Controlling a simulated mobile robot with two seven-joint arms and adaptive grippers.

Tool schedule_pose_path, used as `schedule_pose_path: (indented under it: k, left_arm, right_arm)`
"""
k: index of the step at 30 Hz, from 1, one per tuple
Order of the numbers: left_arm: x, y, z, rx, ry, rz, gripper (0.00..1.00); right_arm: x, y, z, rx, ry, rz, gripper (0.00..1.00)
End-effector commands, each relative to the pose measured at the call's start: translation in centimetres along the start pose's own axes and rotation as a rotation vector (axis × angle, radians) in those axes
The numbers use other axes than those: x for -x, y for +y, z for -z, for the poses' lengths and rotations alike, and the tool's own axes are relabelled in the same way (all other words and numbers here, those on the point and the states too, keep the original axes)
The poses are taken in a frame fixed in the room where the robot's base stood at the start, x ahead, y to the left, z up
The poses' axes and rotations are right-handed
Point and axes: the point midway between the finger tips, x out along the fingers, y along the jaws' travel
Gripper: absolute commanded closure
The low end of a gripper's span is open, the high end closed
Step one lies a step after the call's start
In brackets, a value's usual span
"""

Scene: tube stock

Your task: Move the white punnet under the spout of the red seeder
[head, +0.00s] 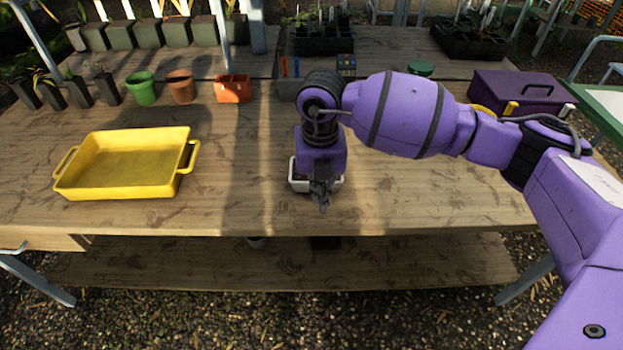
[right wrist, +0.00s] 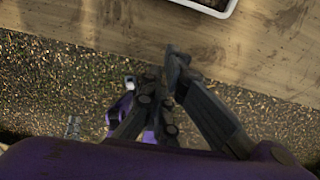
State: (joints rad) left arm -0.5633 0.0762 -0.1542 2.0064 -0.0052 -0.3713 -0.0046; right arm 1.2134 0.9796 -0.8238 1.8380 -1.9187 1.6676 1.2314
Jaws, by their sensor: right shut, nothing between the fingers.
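The white punnet (head: 297,184) sits on the wooden bench near its front edge, with dark contents inside. It is partly hidden behind my right gripper (head: 322,204). In the right wrist view only a corner of the punnet's white rim (right wrist: 222,15) shows at the top. My right gripper (right wrist: 170,68) is shut and empty, pointing down at the punnet's front side, apart from the rim in the wrist view. I cannot make out a red seeder with a spout; my right arm covers part of the bench. My left gripper is not in view.
A yellow tray (head: 124,191) stands on the left. A green pot (head: 141,88), a terracotta pot (head: 180,87) and an orange-red box (head: 233,90) stand behind it. A purple toolbox (head: 520,92) is at the right back. The bench between tray and punnet is clear.

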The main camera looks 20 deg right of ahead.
Motion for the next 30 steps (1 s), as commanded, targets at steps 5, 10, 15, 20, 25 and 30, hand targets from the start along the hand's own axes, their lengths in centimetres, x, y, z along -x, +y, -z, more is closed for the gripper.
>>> schedule_pose_path:
  k: [5, 10, 15, 20, 25, 30]
  left_arm:
    - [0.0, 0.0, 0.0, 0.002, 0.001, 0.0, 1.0]
    - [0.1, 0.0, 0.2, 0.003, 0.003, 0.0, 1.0]
    - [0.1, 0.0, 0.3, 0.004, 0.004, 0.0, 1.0]
    - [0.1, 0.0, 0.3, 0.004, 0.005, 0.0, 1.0]
    - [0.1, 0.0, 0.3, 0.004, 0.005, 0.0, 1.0]
    - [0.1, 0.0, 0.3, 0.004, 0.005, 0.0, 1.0]
  right_arm:
    - [-4.2, 0.0, 0.1, 0.0, 0.005, 0.001, 1.0]
    - [-5.4, 0.1, -1.7, -0.003, -0.001, -0.002, 1.0]
    - [-5.5, 0.0, -3.4, 0.0, 0.0, -0.001, 1.0]
    - [-5.5, 0.0, -4.0, 0.002, 0.001, -0.001, 1.0]
    - [-5.5, 0.0, -4.0, 0.002, 0.001, -0.001, 1.0]
    - [-5.4, 0.0, -4.0, 0.002, 0.001, -0.001, 1.0]
